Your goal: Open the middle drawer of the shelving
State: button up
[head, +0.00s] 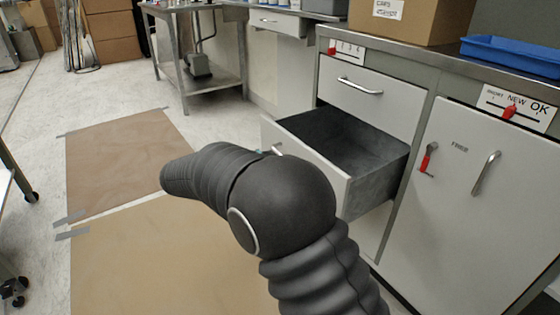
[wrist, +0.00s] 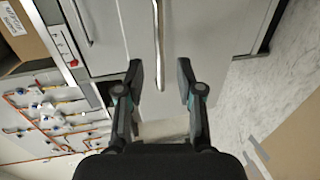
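The middle drawer (head: 350,148) of the grey shelving unit stands pulled out, with its dark, empty inside showing. Its bar handle (head: 278,150) shows only in part behind my arm. In the wrist view the handle (wrist: 158,40) is a long metal bar lying between the lines of my two fingers. My gripper (wrist: 160,82) is open, with a gap on both sides of the bar. I cannot tell how deep the bar sits between the fingertips. In the head view my arm hides most of the gripper and part of the drawer front.
The shut top drawer (head: 370,95) is above. A shut door (head: 470,190) with a red latch is to the right. A cardboard box (head: 410,22) and a blue tray (head: 515,55) stand on top. Brown mats (head: 115,160) cover open floor at left; a metal table (head: 200,75) stands behind.

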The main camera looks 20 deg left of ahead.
jog(key=shift+v, duration=2.6)
notch_tip(320, 180, down, 9)
jog(key=s+n+g+y, duration=0.2)
jog(key=s+n, duration=0.1)
jog(key=s+d+g+y+p, duration=0.15)
jog(key=s+d+g, duration=0.25)
jog(key=d, duration=0.5)
jog(key=s+d+r+m+y+p, duration=0.2)
jog(key=s+d+r+m, duration=0.2)
jog(key=d, duration=0.6)
jog(key=s+d+r+m+y+p, duration=0.2)
jog(key=s+d+r+m, duration=0.2)
jog(key=s+d+r, duration=0.3)
jog(key=s+d+r+m+y+p, duration=0.2)
jog(key=d+r, duration=0.5)
jog(key=d, duration=0.8)
jog(key=s+m+p, duration=0.1)
jog(key=s+m, duration=0.1)
jog(key=s, duration=0.1)
jog(key=shift+s+d+m+y, duration=0.2)
jog(key=shift+s+m+y, duration=0.15)
jog(key=shift+m, duration=0.05)
